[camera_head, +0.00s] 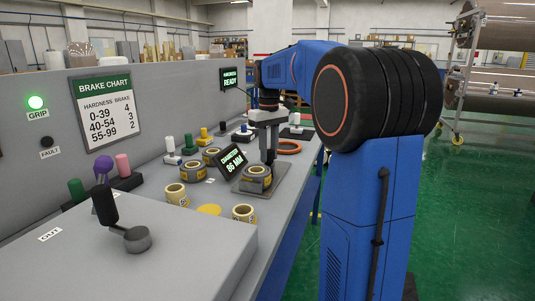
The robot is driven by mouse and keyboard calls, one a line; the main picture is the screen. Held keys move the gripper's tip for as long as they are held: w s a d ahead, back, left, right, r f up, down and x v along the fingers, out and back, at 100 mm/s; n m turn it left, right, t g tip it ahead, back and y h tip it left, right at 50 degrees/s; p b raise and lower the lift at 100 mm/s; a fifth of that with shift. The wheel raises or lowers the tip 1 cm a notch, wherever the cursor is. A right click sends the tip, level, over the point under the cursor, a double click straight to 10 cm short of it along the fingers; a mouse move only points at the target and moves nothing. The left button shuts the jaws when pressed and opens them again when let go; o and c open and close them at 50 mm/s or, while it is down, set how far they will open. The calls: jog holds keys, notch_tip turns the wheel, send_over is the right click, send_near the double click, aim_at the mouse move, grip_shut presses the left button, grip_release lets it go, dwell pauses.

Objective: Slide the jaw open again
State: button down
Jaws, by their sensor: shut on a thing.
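A gauge stands on the grey bench, with a flat grey base plate (279,181) and a tilted display (232,162) reading "DIAMETER 86 MM". A dark grey wrapped roll (257,181) with a yellow band lies on the gauge. My gripper (268,148) points straight down just behind this roll. It is shut on the upright handle of the gauge's jaw. The handle and the jaw are mostly hidden by my fingers and the roll, so I cannot tell whether the jaw touches the roll.
A box with a black lever (105,205) fills the near bench. The wall bears a brake chart (104,108), a lit green GRIP lamp (36,102) and a READY sign (230,78).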

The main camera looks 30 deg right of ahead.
aim_at(270, 150)
jog(key=shift+w+d, duration=0.1)
jog(key=c, duration=1.5)
grip_release()
jog(key=shift+d, duration=0.1)
jog(key=shift+o, duration=0.2)
notch_tip(270, 150, up, 17)
jog(key=shift+r, duration=0.2)
